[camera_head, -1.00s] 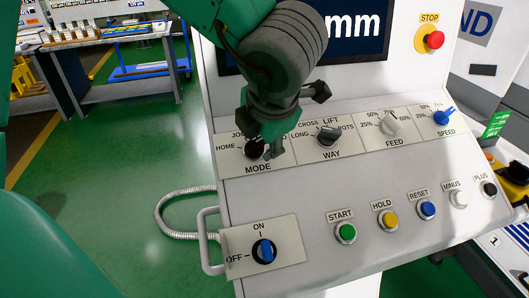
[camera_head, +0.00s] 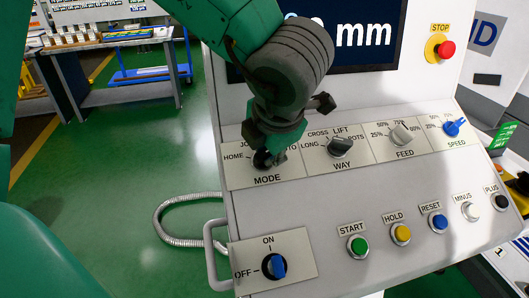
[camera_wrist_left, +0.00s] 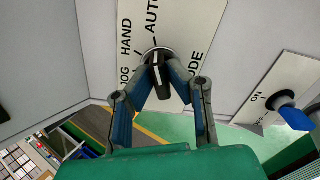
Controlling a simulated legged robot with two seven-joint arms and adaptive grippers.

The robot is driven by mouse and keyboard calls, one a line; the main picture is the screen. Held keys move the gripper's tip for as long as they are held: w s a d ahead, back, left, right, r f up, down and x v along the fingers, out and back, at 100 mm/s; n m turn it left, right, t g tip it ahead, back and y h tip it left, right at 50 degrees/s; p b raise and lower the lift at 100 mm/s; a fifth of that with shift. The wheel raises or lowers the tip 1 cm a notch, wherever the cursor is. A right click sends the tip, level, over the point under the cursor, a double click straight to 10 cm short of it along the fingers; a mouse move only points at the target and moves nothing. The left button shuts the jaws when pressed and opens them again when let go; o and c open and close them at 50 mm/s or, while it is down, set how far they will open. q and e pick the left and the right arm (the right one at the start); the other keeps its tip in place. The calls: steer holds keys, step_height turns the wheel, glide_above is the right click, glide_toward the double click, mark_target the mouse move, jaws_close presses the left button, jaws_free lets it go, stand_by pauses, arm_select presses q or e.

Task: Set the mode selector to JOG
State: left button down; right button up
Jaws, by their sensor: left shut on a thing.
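The mode selector is a black knob (camera_wrist_left: 161,80) on the white MODE plate (camera_head: 240,174), at the left end of the knob row. The plate carries HOME, JOG, HAND and AUTO labels, partly covered by my gripper in the head view. My left gripper (camera_head: 267,157) reaches down over the knob and mostly hides it. In the left wrist view the two fingers of my left gripper (camera_wrist_left: 160,66) are closed in on both sides of the knob. I cannot tell which label the knob points at. My right gripper is not in view.
The WAY knob (camera_head: 340,147) sits close to the right of my left gripper. FEED (camera_head: 402,134) and SPEED (camera_head: 454,127) knobs follow. Below are the START button (camera_head: 357,246) and the blue ON/OFF switch (camera_head: 275,266). A screen (camera_head: 365,40) stands behind the arm.

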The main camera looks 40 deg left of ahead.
arm_select(q)
steer(key=shift+s+f+n+b, duration=0.2)
steer(key=shift+n+b, duration=0.3)
steer(key=shift+n, duration=0.4)
steer(key=n+b, duration=0.1)
steer(key=n, duration=0.1)
steer(key=shift+a+n, duration=0.1)
steer(key=shift+n, duration=0.3)
steer(key=shift+f+n+b, duration=0.15)
steer(key=shift+n+b, duration=0.55)
steer(key=shift+n, duration=0.3)
steer(key=shift+n+b, duration=0.65)
steer(key=shift+n, duration=0.45)
